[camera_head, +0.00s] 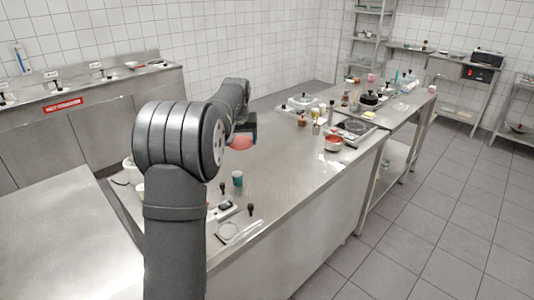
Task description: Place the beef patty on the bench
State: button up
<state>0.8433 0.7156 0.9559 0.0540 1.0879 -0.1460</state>
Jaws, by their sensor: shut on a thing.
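My gripper (245,130) is over the left part of the long steel bench (290,185), mostly hidden behind my arm's own links. A round, flat, reddish-pink thing, which looks like the beef patty (241,143), shows right under the gripper's dark end. The gripper is shut on it. The fingertips are too small and covered to make out. I cannot tell how high the patty is above the bench top.
A teal cup (237,178), a scale (226,209) and small dark-topped items stand on the near bench end. A red bowl (333,144), a burner (355,127) and several bottles stand further right. The bench middle is clear. Another steel table (60,230) is at left.

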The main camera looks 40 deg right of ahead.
jog(key=s+d+m+g+h, duration=0.1)
jog(key=s+d+m, duration=0.1)
jog(key=s+d, duration=0.65)
jog(key=s+d+m, duration=0.3)
jog(key=s+d, duration=0.2)
jog(key=s, duration=0.7)
send_over(284, 178)
jog(key=a, duration=0.1)
jog(key=f, duration=1.2)
jog(key=shift+s+a, duration=0.15)
jog(key=shift+s, duration=0.2)
jog(key=shift+f, duration=2)
jog(key=shift+f, duration=0.2)
jog(key=o, duration=1)
jog(key=shift+r, duration=0.15)
